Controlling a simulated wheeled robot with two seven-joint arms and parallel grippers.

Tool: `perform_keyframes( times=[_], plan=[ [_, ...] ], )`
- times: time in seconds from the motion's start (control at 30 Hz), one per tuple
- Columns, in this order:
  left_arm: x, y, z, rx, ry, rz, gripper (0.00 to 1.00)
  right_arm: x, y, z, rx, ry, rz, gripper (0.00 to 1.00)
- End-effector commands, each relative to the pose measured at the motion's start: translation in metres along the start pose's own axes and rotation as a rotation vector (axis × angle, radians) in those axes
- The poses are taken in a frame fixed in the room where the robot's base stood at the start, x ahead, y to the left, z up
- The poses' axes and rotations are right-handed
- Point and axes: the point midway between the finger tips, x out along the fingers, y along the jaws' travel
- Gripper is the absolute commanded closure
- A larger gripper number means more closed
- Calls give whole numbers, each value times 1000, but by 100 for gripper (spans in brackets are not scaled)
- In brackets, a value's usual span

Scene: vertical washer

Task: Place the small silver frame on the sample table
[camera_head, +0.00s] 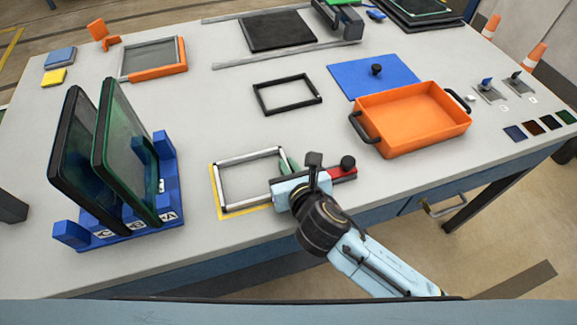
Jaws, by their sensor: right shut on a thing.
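The small silver frame (222,187) is a thin rectangle near the front middle of the light grey sample table (210,115). It lies over, or just above, a yellow outlined area (243,213), with yellow showing along its left and front sides. I cannot tell whether the frame touches the table. My right gripper (284,186) is at the frame's right side and shut on it. The gripper and wrist hide part of that side. My left gripper is out of view.
Left of the frame stands a blue rack (72,234) with two dark upright screens. An orange tray (410,117) and a black frame (287,95) are farther back. Bare table lies behind the silver frame.

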Motion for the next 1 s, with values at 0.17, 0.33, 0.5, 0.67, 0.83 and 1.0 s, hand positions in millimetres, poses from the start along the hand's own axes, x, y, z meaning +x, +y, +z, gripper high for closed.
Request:
perform_keyframes(
  times=[0.17, 0.33, 0.5, 0.67, 0.83, 1.0],
  plan=[
    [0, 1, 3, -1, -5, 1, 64, 1, 0, -2, -1, 0, 0, 100],
    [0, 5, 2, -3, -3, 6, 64, 1, 0, -1, -1, 0, 0, 71],
    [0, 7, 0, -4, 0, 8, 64, 1, 0, -1, -1, 0, 0, 71],
    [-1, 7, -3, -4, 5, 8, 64, 0, 0, 1, 1, -1, 0, 71],
    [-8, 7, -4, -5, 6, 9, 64, -24, 0, 1, -2, 1, 1, 71],
    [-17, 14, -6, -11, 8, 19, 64, -62, 0, 1, -1, 3, 2, 71]
  ],
)
